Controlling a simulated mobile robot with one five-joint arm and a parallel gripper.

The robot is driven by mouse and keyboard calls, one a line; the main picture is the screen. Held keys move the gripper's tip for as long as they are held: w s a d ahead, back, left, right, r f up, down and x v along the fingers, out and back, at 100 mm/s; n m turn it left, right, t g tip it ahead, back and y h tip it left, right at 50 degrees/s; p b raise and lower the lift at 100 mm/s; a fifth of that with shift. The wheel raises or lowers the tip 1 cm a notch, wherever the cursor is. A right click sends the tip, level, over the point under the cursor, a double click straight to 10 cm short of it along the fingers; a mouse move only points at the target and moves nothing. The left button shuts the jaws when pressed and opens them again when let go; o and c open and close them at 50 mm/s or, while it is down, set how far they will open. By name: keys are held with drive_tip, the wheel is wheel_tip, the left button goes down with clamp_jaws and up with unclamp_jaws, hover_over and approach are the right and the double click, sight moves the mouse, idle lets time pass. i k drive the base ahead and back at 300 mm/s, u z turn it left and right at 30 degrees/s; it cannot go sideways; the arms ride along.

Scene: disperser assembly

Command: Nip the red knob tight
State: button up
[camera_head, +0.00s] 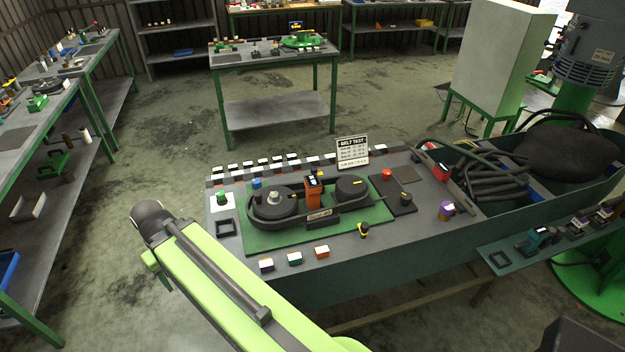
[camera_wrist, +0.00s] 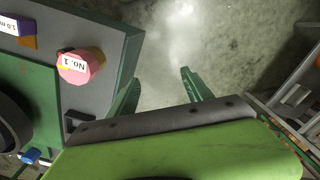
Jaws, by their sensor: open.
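In the head view a small red knob (camera_head: 386,174) stands on a dark plate right of the belt rig (camera_head: 310,198). A second red piece (camera_head: 440,173) sits further right by the bin; I cannot tell which is the task's knob. In the wrist view a pinkish-red faceted piece (camera_wrist: 80,65) marked "No. 1" stands on the table near its edge, left of my gripper. My gripper (camera_wrist: 160,92) is open, its two green fingers spread over bare floor with nothing between them. In the head view my lime arm reaches toward the table's left end; its fingers are hidden.
The grey table (camera_head: 385,235) holds a green mat, several small blocks along the front edge and a "BELT TEST" sign (camera_head: 352,152). A bin with hoses (camera_head: 490,175) adjoins on the right. Floor left of the table is clear; another bench (camera_head: 40,115) stands beyond it.

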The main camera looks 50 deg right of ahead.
sight(385, 174)
drive_tip(key=u, duration=0.05)
drive_tip(key=k, duration=1.05)
drive_tip(key=z, duration=1.4)
drive_tip(key=k, duration=0.6)
drive_tip(key=u, duration=0.3)
drive_tip(key=i, duration=1)
drive_tip(key=z, duration=0.05)
